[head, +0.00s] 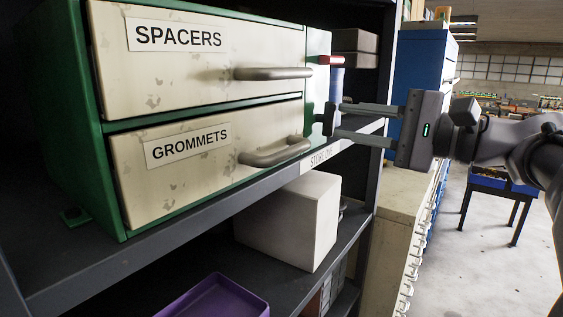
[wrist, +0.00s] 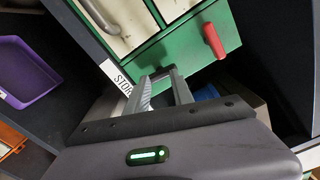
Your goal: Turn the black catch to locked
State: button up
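The green cabinet (head: 318,88) has two cream drawers, SPACERS (head: 200,55) and GROMMETS (head: 215,165), both closed. My gripper (head: 335,120) is at the cabinet's right front edge, beside the GROMMETS drawer. Its two fingers are partly apart. A dark piece that looks like the black catch (head: 328,119) is at the fingertips, mostly hidden by them; I cannot make out its angle or any contact. In the wrist view my gripper (wrist: 163,76) reaches the green frame (wrist: 195,48). A red catch (head: 330,60) is above, beside the SPACERS drawer; it also shows in the wrist view (wrist: 214,41).
The cabinet stands on a dark shelf (head: 190,215) with a label on its edge. A white box (head: 291,222) and a purple tray (head: 217,300) are on the lower shelf. Drawer handles (head: 273,74) stick out left of my gripper. Open floor (head: 480,265) lies to the right.

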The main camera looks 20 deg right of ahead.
jog(key=n+b, duration=0.2)
jog(key=n, duration=0.1)
jog(key=shift+f+b, duration=0.4)
jog(key=shift+r+p, duration=0.4)
jog(key=shift+r, duration=0.05)
jog(key=shift+w, duration=0.1)
jog(key=shift+w+a, duration=0.1)
jog(key=shift+c, duration=0.5)
grip_shut()
